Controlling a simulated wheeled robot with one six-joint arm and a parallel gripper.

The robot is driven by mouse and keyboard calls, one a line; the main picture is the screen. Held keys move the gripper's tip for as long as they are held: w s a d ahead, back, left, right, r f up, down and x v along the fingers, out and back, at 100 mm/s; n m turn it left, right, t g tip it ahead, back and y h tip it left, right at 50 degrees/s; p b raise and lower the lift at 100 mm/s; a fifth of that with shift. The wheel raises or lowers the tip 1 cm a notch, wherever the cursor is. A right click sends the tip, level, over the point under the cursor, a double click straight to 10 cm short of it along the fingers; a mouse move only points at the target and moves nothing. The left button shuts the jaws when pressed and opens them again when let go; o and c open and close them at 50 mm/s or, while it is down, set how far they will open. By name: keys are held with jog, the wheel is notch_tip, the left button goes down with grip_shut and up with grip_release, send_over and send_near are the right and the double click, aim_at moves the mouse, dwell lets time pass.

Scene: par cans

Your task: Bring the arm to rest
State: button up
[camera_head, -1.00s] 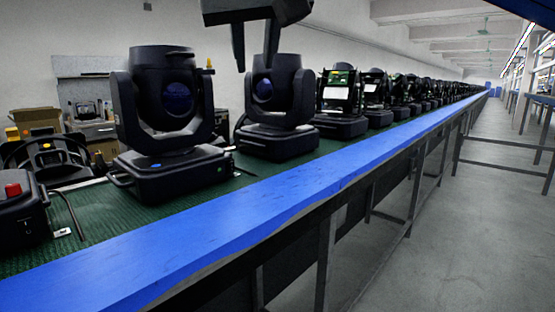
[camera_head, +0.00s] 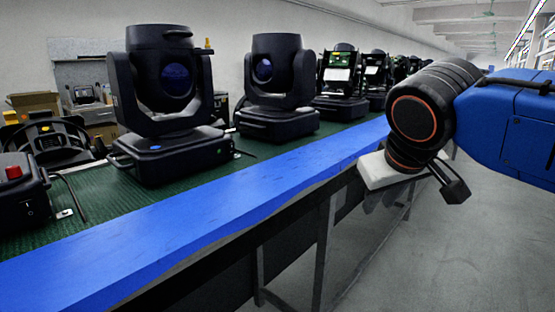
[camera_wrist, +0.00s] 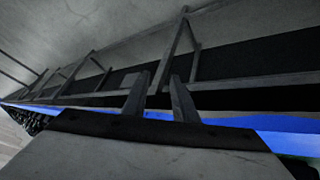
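My gripper (camera_wrist: 160,78) shows in the wrist view with two dark fingers standing apart and nothing between them. In the head view my gripper (camera_head: 455,188) is at the right, beside the blue front edge of the bench (camera_head: 240,208) and over the aisle side. There its pale body is partly behind my wrist, and a dark finger points down to the right. The bench holds moving-head par cans, with a large one (camera_head: 165,152) at the left and another (camera_head: 277,123) behind it. My gripper is apart from both.
More par cans (camera_head: 341,106) line the bench into the distance, partly hidden by my arm. A black unit with a red button (camera_head: 14,175) sits at the near left. Dark bench legs (camera_head: 326,250) stand below. The grey aisle floor (camera_head: 420,270) is clear at lower right.

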jog(key=s+d+f+m, duration=0.1)
jog(key=s+d+f, duration=0.2)
jog(key=f, duration=0.4)
jog(key=s+d+f+m+g, duration=0.1)
jog(key=s+d+f, duration=0.2)
jog(key=f, duration=0.4)
jog(key=s+d+f+g, duration=0.1)
jog(key=s+d+f, duration=0.2)
jog(key=s+f, duration=0.2)
notch_tip(320, 180, down, 2)
jog(key=shift+f+m+y, duration=0.25)
jog(key=shift+m+y, duration=0.15)
